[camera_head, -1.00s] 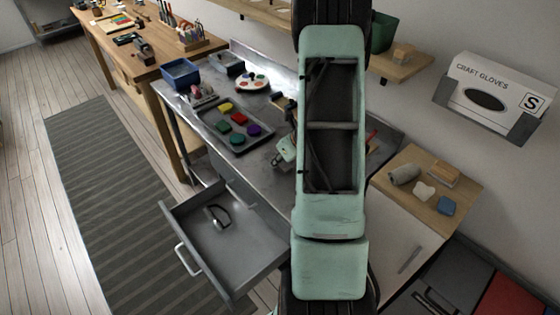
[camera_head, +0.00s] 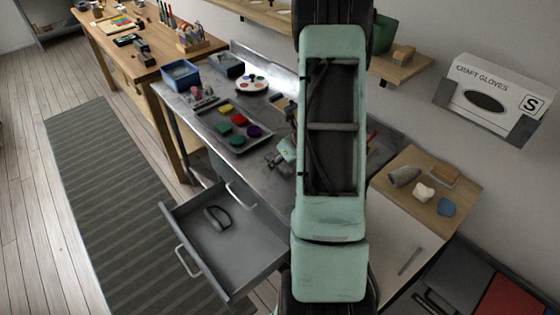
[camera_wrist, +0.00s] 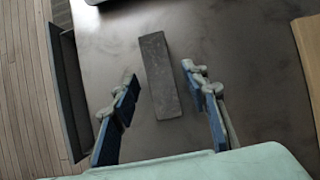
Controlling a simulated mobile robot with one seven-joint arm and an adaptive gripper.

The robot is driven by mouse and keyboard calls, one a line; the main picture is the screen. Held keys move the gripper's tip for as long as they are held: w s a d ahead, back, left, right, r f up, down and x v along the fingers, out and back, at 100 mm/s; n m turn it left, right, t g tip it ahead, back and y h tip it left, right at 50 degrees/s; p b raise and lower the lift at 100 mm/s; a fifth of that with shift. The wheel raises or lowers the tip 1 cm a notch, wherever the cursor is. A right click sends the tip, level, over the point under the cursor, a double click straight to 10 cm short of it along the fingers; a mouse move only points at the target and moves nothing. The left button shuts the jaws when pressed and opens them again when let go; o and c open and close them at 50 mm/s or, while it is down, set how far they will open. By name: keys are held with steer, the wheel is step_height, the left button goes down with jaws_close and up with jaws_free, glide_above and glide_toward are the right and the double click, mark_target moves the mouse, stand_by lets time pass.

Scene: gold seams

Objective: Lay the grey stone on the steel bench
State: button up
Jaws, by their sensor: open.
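The grey stone (camera_wrist: 155,52), a long dark grey block, rests on the steel bench (camera_wrist: 225,40) in the wrist view and seems to lie flat. My gripper (camera_wrist: 157,73) is open, with one blue-padded finger on each side of the stone's near half. Gaps show between the fingers and the stone, and it is not gripped. In the head view my gripper (camera_head: 284,154) shows only partly, left of my arm over the steel bench (camera_head: 215,102). My arm hides much of the bench there, and I cannot make out the stone in that view.
A tray of coloured pots (camera_head: 232,131), a paint palette (camera_head: 252,85) and a blue bin (camera_head: 181,74) stand on the bench's left part. An open drawer (camera_head: 222,245) juts out in front. A wooden top (camera_head: 440,180) with small objects is at the right.

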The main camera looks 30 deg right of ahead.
steer(key=p+v, duration=0.1)
steer(key=v, duration=1)
steer(key=shift+r+p, duration=0.2)
steer(key=shift+p, duration=0.2)
steer(key=shift+s, duration=0.1)
